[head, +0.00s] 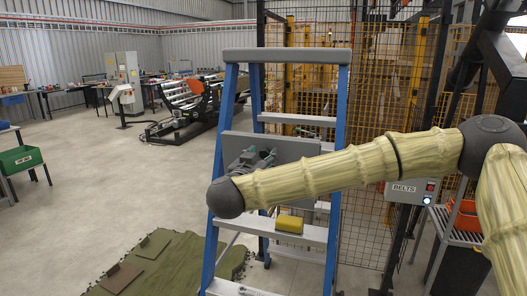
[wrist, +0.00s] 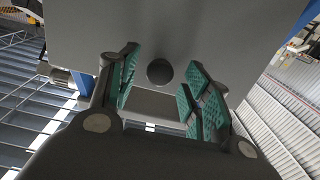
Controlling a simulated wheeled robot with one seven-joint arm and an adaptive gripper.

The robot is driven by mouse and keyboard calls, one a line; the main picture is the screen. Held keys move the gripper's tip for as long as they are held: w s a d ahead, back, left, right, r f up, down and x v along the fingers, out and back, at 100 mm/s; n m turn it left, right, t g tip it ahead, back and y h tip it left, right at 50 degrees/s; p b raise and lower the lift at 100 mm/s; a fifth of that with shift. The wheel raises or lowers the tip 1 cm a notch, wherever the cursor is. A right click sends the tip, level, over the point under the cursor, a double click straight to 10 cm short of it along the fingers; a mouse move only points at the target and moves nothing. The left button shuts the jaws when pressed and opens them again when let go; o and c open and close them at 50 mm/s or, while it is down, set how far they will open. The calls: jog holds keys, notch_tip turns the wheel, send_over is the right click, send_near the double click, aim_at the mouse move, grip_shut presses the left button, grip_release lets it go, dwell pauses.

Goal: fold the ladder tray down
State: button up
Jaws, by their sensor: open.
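The ladder (head: 341,100) has blue rails and grey steps and stands in the middle of the head view. Its grey tray (head: 302,148) shows as a flat panel between the rails, partly hidden by my arm and gripper. My gripper (head: 262,157) is at the panel's face, left of its middle. In the wrist view the tray (wrist: 160,25) fills the top, with a dark round spot at its lower middle; I cannot tell whether it is a hole or a knob. My gripper (wrist: 160,80) is open, its teal pads on either side of that spot, with nothing held.
A yellow block (head: 289,224) lies on a lower ladder step. A wire fence (head: 375,150) and a control box (head: 405,190) stand behind and right. Open floor lies left.

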jog(key=shift+w+d, duration=0.25)
jog(key=shift+w, duration=0.4)
grip_shut()
jog(key=shift+f, duration=0.2)
